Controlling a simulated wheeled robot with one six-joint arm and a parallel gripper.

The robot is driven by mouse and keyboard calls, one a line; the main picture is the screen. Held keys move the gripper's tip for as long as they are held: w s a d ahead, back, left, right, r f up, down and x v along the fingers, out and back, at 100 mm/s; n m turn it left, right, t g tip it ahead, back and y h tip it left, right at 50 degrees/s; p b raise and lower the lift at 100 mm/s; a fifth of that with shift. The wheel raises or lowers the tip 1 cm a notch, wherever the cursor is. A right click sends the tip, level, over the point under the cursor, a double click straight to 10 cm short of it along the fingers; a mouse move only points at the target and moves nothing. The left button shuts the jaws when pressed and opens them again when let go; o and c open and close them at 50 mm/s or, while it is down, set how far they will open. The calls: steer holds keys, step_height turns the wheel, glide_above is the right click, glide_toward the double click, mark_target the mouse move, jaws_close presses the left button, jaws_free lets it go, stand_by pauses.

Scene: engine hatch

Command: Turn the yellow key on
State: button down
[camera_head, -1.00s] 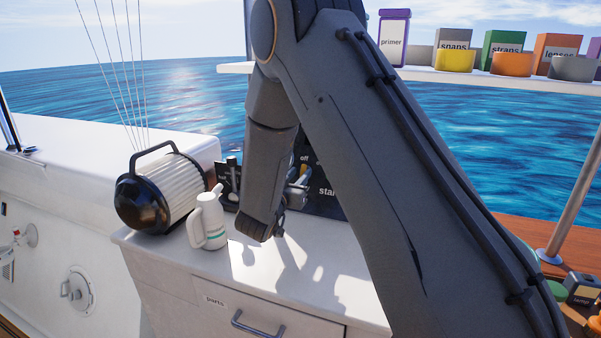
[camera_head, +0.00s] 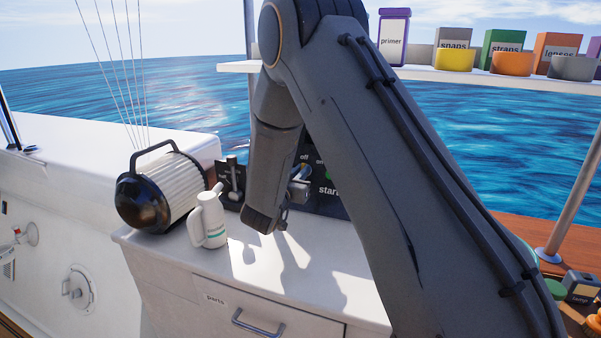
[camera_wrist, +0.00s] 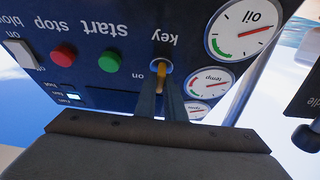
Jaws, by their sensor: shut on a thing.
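The yellow key (camera_wrist: 161,77) sits in a silver ring lock on the dark engine panel (camera_wrist: 110,25), which appears upside down in the wrist view. The key's grip lies along the picture's vertical there, below the word "key", with an "on" mark to its left. My gripper (camera_wrist: 161,97) is shut on the key, one finger on each side, and the fingers hide part of it. In the head view my gripper (camera_head: 300,178) is at the panel just below the "off" mark, and the key cannot be made out there.
Red (camera_wrist: 63,56) and green (camera_wrist: 109,62) buttons and round gauges (camera_wrist: 242,30) flank the key. A lever (camera_head: 234,178) rises near the jug.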

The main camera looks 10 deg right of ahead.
steer(key=shift+m+h, duration=0.3)
steer(key=shift+m, duration=0.1)
steer(key=m+g+h+b, duration=0.1)
steer(key=m, duration=0.2)
steer(key=m+g+b, duration=0.1)
steer(key=m, duration=0.2)
steer(key=shift+w+a+g+h, duration=0.1)
steer(key=shift+a+g+h, duration=0.05)
steer(key=shift+g+h, duration=0.2)
steer(key=m+g, duration=0.1)
steer(key=m, duration=0.2)
steer(key=m+g+h+b, duration=0.1)
steer(key=m+g, duration=0.1)
steer(key=m, duration=0.2)
steer(key=shift+r+m, duration=0.1)
steer(key=shift+m, duration=0.2)
steer(key=shift+m+g, duration=0.25)
steer(key=shift+m, duration=0.05)
steer(key=c, duration=1.8)
jaws_free()
steer(key=shift+c, duration=0.2)
steer(key=shift+r, duration=0.1)
step_height(320, 180, up, 10)
steer(key=shift+b, duration=0.3)
